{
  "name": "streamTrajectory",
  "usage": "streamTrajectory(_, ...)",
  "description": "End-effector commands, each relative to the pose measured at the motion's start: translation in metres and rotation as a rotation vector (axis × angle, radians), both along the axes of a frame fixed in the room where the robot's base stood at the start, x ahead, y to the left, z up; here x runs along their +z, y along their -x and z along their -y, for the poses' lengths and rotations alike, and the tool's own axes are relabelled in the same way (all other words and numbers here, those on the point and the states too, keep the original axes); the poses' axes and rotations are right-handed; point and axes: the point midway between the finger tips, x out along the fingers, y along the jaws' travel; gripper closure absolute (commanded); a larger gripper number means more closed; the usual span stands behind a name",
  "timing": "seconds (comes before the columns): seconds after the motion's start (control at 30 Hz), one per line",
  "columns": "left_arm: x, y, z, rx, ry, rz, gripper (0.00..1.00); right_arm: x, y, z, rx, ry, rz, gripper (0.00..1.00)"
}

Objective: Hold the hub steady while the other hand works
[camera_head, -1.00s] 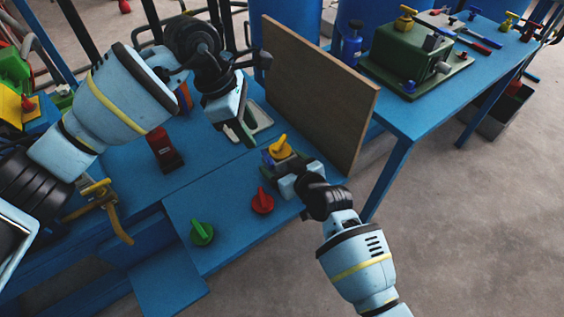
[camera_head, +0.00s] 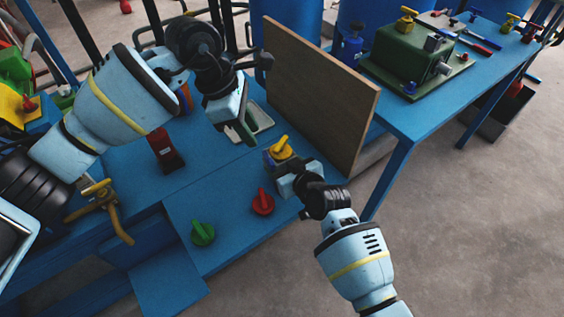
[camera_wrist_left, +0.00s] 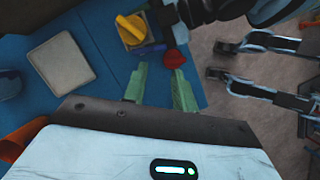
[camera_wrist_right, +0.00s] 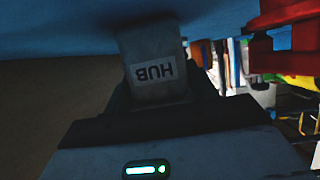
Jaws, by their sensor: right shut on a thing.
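The grey hub (camera_wrist_right: 153,65), marked "HUB", sits between the fingers of my right gripper in the right wrist view. In the head view my right gripper (camera_head: 279,172) is at the block with a yellow knob (camera_head: 281,148) on top, at the blue table's right edge, and hides part of it. The yellow knob also shows in the left wrist view (camera_wrist_left: 131,29). My left gripper (camera_head: 243,131) hangs above the table, up and left of the yellow knob. Its green fingers (camera_wrist_left: 159,88) are apart with nothing between them.
A red knob (camera_head: 262,202) and a green knob (camera_head: 203,233) stand on the blue table (camera_head: 225,205). A brown upright panel (camera_head: 318,95) stands behind the hub. A pale tray (camera_wrist_left: 61,64) lies near my left gripper. A dark red object (camera_head: 164,150) stands further left.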

Motion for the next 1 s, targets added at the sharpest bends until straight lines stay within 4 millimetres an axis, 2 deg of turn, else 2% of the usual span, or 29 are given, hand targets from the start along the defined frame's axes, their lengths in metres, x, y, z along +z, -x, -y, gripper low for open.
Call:
streamTrajectory(0.03,0.001,0.000,0.002,0.000,0.012,0.000,0.79,0.000,0.000,0.000,0.000,0.001,-0.001,0.78)
streamTrajectory(0.13,0.006,0.001,0.015,0.002,0.078,-0.005,0.92,0.000,0.000,0.000,0.000,0.001,-0.001,0.78)
streamTrajectory(0.2,0.013,0.003,0.030,0.007,0.162,-0.013,1.00,-0.001,0.000,0.000,0.000,0.001,-0.001,0.78)
streamTrajectory(0.27,0.023,0.005,0.046,0.015,0.259,-0.024,1.00,-0.001,0.000,0.000,0.000,0.001,-0.001,0.78)
streamTrajectory(0.4,0.058,0.009,0.087,0.059,0.529,-0.070,1.00,-0.001,0.000,0.000,0.000,0.001,-0.001,0.78)
streamTrajectory(0.6,0.122,0.006,0.125,0.174,0.908,-0.170,1.00,-0.001,0.000,0.001,0.000,0.001,-0.001,0.78)
streamTrajectory(0.8,0.186,-0.011,0.135,0.347,1.252,-0.306,1.00,-0.001,0.000,0.001,0.000,0.001,-0.002,0.78)
streamTrajectory(1.0,0.236,-0.042,0.123,0.582,1.551,-0.474,1.00,-0.001,0.000,0.001,0.000,0.001,-0.002,0.78)
